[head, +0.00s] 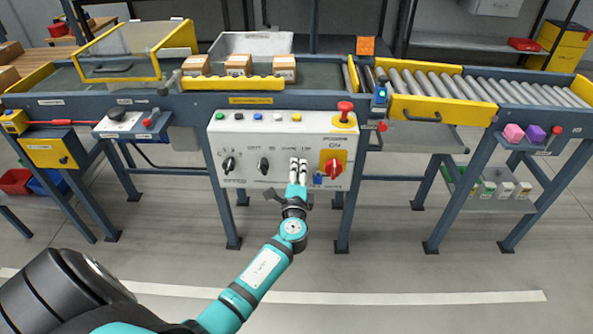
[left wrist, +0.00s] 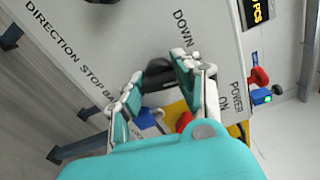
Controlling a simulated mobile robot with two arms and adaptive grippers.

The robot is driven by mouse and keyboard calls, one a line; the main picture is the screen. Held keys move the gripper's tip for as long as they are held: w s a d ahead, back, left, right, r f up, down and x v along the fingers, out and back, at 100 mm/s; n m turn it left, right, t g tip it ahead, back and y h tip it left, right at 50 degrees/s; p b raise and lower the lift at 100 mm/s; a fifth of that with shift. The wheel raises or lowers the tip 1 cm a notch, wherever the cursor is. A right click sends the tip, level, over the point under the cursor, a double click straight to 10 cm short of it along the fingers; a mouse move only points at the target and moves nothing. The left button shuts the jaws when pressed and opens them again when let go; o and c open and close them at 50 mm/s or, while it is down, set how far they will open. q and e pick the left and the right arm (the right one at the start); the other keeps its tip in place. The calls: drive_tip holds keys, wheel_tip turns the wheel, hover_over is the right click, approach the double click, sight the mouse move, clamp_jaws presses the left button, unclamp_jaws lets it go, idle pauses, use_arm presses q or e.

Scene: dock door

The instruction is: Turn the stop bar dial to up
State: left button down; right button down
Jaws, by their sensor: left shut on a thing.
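The grey control panel (head: 246,136) stands upright at the front of the conveyor. My left gripper (head: 298,167) is at the panel's face, right of the two black dials, and covers the stop bar dial in the head view. In the left wrist view, the black stop bar dial (left wrist: 159,70) shows between the fingertips of my left gripper (left wrist: 157,76), which is shut on it. The DOWN label reads beside it; the STOP BAR lettering is partly hidden by a finger. The pointer's direction cannot be told. My right gripper is not in view.
A red power switch (head: 333,168) on a yellow plate sits close right of my gripper, with a blue tag (head: 318,179) beside it. Black dials (head: 228,165) (head: 263,165) are to the left. A red mushroom button (head: 345,108) tops the panel's right end. Boxes (head: 238,65) rest behind.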

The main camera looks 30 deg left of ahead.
use_arm(q)
drive_tip(key=shift+f+m+p, duration=0.1)
drive_tip(key=shift+m+p, duration=0.35)
drive_tip(key=shift+m, duration=1.45)
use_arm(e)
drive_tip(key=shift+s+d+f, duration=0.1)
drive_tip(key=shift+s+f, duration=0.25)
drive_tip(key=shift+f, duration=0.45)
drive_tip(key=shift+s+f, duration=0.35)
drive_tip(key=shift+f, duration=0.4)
use_arm(q)
drive_tip(key=c, duration=0.9)
unclamp_jaws()
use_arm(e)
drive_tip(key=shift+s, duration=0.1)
use_arm(q)
drive_tip(key=v, duration=1.2)
drive_tip(key=shift+s, duration=0.1)
